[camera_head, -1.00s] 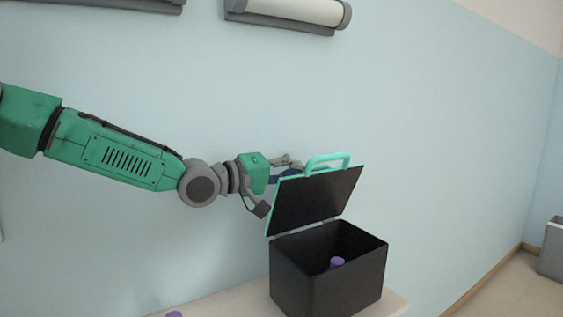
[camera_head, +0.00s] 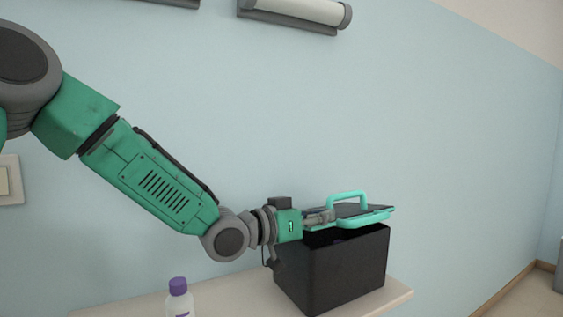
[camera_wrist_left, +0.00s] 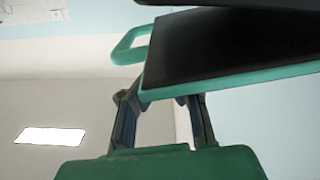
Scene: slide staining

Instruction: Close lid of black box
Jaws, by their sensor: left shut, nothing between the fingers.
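The black box (camera_head: 335,271) stands on a pale shelf against the wall. Its lid (camera_head: 362,211), dark with a teal rim and a teal handle (camera_head: 347,197), is tilted nearly flat over the box, with a dark gap still showing beneath it. My left gripper (camera_head: 328,217) is at the lid's left side, by the handle, shut with nothing between its fingers. In the left wrist view the lid's dark face (camera_wrist_left: 225,45) and teal edge lie just beyond the fingers (camera_wrist_left: 160,100); I cannot tell whether they touch. My right gripper is not in view.
A bottle with a purple cap (camera_head: 178,286) stands on the shelf (camera_head: 235,296) left of the box. The wall (camera_head: 450,150) is close behind. A wall-mounted roll (camera_head: 300,12) is high above. Open space lies right of the box.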

